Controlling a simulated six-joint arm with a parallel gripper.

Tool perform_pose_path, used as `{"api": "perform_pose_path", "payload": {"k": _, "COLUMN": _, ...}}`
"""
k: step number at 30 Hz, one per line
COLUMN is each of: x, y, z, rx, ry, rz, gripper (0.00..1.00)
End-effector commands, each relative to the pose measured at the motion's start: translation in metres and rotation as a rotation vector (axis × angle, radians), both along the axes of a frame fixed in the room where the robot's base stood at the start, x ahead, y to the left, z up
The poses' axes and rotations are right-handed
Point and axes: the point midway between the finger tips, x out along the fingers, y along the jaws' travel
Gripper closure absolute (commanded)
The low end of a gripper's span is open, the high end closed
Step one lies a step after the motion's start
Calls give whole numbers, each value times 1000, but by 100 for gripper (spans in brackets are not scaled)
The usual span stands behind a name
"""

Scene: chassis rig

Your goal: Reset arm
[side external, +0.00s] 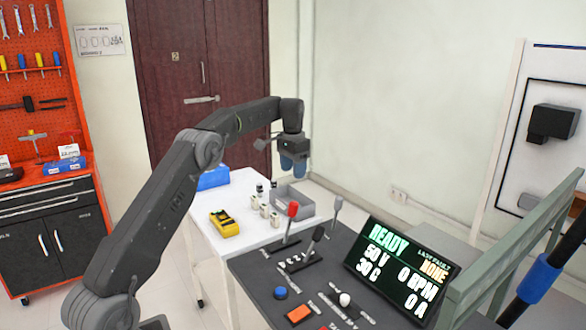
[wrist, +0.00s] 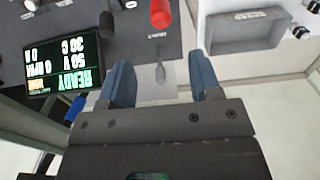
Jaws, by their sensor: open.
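My gripper (side external: 292,166) hangs at the end of my raised arm, above the far part of the white table in the side view. Its two blue fingers point down. In the wrist view my gripper (wrist: 163,82) shows its blue fingers spread apart with nothing between them. The grey control panel (side external: 245,270) lies nearer the camera, with a red-topped lever (side external: 292,210) and a grey-knobbed lever (side external: 318,233). The red knob also shows in the wrist view (wrist: 160,14), beyond the fingertips and apart from them.
A lit display (side external: 402,268) reading READY stands on the panel's right. The white table (side external: 215,245) holds a yellow device (side external: 223,223), a grey tray (side external: 297,203), a blue box (side external: 214,178) and several small parts. A green-grey rail (side external: 520,255) runs at right. The air around my gripper looks clear.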

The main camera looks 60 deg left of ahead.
Motion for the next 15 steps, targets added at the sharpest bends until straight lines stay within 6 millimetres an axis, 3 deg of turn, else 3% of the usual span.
{"api": "perform_pose_path", "payload": {"k": 11, "x": 0, "y": 0, "z": 0, "rx": 0, "ry": 0, "rz": 0, "gripper": 42}}
{"api": "perform_pose_path", "payload": {"k": 15, "x": -2, "y": -13, "z": 14, "rx": 9, "ry": -17, "rz": -3, "gripper": 42}}
